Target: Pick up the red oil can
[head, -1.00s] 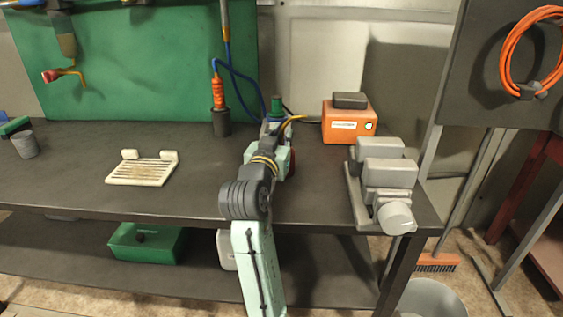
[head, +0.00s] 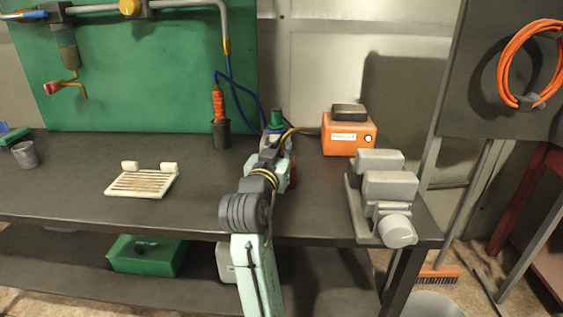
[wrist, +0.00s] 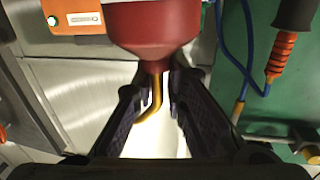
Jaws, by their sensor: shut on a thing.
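The red oil can (wrist: 156,28) shows large at the top of the wrist view, its body narrowing to a neck with a bent brass spout (wrist: 152,103). My gripper (wrist: 160,80) is shut on the can at the neck, where the spout leaves the body. In the head view only a small red patch of the can (head: 293,176) shows beside my wrist, with the curved spout (head: 293,132) behind it. My arm hides the rest. I cannot tell whether the can's base touches the bench.
An orange box (head: 347,141) stands to the right, a grey machine (head: 388,188) at the bench's right end. An orange-handled tool in a dark holder (head: 221,131) and a green-capped item (head: 276,119) stand close by. A pale slatted tray (head: 141,183) lies left.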

